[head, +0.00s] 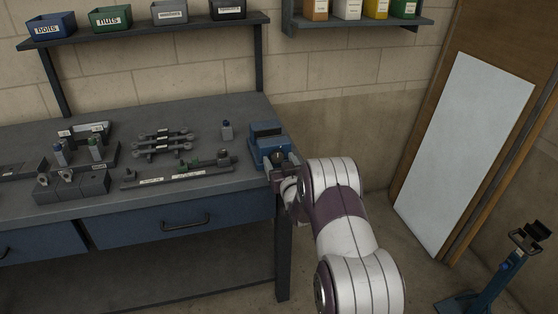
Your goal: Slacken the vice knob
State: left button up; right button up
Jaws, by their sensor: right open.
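The blue vice (267,137) stands on the right end of the grey workbench, near its front corner. My left gripper is not in this view.
The workbench (230,185) holds several tools, a wrench rack (162,142) and small bottles left of the vice. Labelled bins (110,18) sit on a shelf above. A blue stand (492,280) is at the lower right. The floor right of the bench is mostly clear.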

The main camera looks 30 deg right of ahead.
jog(key=shift+w+d, duration=0.15)
jog(key=shift+w, duration=0.35)
jog(key=c, duration=1.1)
jog(key=shift+o, duration=0.2)
